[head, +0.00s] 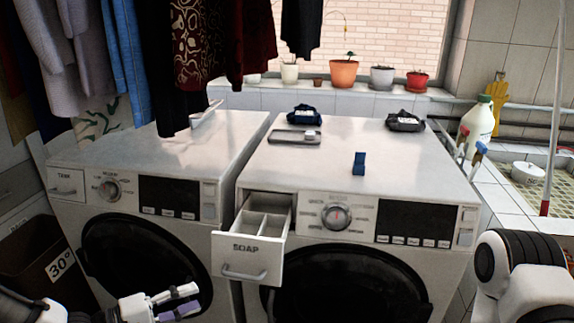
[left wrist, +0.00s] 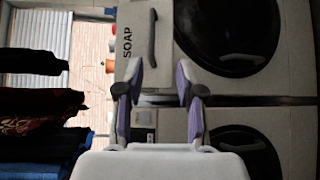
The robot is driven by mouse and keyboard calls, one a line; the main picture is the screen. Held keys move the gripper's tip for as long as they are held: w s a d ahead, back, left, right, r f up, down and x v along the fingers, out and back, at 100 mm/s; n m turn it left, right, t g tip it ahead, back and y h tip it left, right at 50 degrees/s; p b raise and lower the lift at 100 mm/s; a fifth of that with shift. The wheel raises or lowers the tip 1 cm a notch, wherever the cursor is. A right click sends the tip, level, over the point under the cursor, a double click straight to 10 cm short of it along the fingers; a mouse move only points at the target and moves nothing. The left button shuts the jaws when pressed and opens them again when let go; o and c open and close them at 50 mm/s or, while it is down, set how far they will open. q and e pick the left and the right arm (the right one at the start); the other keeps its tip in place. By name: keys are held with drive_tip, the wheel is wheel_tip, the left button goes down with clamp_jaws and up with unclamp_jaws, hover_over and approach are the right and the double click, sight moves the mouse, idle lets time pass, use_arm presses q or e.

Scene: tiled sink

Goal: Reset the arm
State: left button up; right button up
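My left gripper (head: 180,301) is at the lower left of the head view, in front of the left washing machine (head: 160,163). In the left wrist view its two fingers (left wrist: 160,88) stand apart with nothing between them. The soap drawer (head: 247,256) of the right washing machine (head: 365,150) is pulled out and shows empty compartments; it also shows in the left wrist view (left wrist: 140,45). My right arm shows at the lower right of the head view, but its gripper is out of sight.
On the right machine lie a grey tray (head: 288,137), a blue clip-like item (head: 359,163) and dark folded cloths (head: 405,121). Clothes (head: 205,45) hang at upper left. A dark bin (head: 35,255) stands at lower left. A white bottle (head: 477,122) stands by the sink.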

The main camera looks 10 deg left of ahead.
use_arm(q)
drive_tip(key=s+d+f+g+y, duration=0.1)
drive_tip(key=s+d+f+g, duration=0.1)
drive_tip(key=s+d+f, duration=0.3)
drive_tip(key=s+d+f+m+g+y, duration=0.1)
drive_tip(key=s+f+g+y, duration=0.15)
drive_tip(key=f, duration=0.45)
drive_tip(key=s+d+f+g+y, duration=0.1)
drive_tip(key=s+d+f+g, duration=0.25)
drive_tip(key=f, duration=0.25)
drive_tip(key=s+a+f+m+g+y, duration=0.3)
drive_tip(key=s+a+f+m+y, duration=0.3)
drive_tip(key=s, duration=0.5)
drive_tip(key=shift+a+f+m+y, duration=0.25)
drive_tip(key=shift+a+m+y, duration=0.55)
drive_tip(key=shift+m, duration=0.4)
